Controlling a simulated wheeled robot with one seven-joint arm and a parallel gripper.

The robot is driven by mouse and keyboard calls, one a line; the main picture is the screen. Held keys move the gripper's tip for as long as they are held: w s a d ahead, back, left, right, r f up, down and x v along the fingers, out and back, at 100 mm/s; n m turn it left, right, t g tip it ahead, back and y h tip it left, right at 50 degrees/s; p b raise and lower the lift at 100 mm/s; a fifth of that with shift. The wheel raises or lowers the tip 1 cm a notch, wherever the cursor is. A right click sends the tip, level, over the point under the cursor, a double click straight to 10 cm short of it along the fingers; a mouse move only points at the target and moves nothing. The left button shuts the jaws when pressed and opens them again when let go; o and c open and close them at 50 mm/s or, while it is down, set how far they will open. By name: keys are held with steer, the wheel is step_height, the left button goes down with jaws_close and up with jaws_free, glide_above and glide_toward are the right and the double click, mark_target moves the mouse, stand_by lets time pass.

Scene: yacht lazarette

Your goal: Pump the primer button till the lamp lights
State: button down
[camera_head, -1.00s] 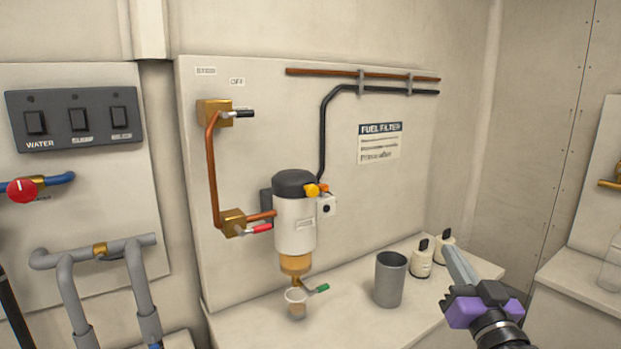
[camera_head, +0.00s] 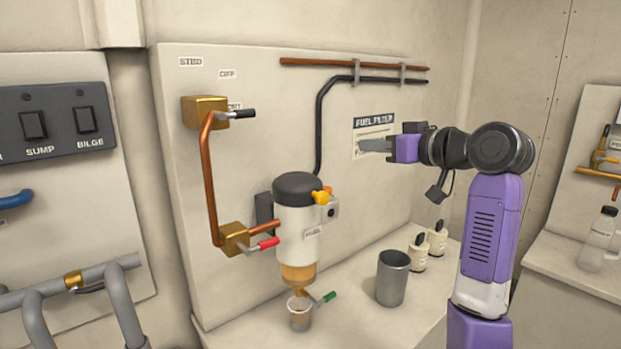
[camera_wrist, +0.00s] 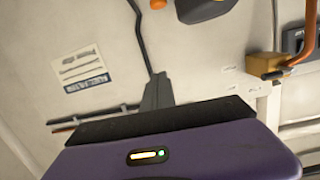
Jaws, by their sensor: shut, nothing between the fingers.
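The fuel filter (camera_head: 297,235) is a white cylinder with a dark cap, mounted on the panel. A yellow knob (camera_head: 320,197) sits at the right of its cap, with a smaller orange piece behind it. A small box (camera_head: 332,211) with a dark round spot is beside it; I cannot tell if that is the lamp, and no glow shows. My gripper (camera_head: 364,146) is shut and empty, pointing left in front of the fuel filter label, above and right of the knob. In the wrist view, the gripper (camera_wrist: 158,88) points up toward the dark cap (camera_wrist: 200,8) and the orange-yellow knob (camera_wrist: 157,4).
A grey cup (camera_head: 391,278) and two small white bottles (camera_head: 418,253) stand on the ledge below my arm. A small clear cup (camera_head: 299,314) is under the filter drain. Copper pipes and a red-handled valve (camera_head: 255,245) are left of the filter. The label (camera_head: 374,136) is behind my gripper.

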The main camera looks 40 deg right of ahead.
steer(key=f, duration=0.1)
steer(key=a+f+g, duration=0.1)
steer(key=f+y, duration=0.1)
steer(key=shift+s+a+f+n+g, duration=0.1)
steer(key=shift+a+f+n+g, duration=0.05)
steer(key=shift+a+n+g, duration=0.2)
steer(key=p+x, duration=0.2)
steer(key=x, duration=0.8)
step_height(320, 180, down, 3)
steer(key=shift+f+p, duration=0.1)
steer(key=shift+p, duration=0.45)
steer(key=shift+s+f, duration=0.1)
steer(key=shift+f, duration=0.25)
steer(key=shift+f+b, duration=0.5)
steer(key=shift+f, duration=0.55)
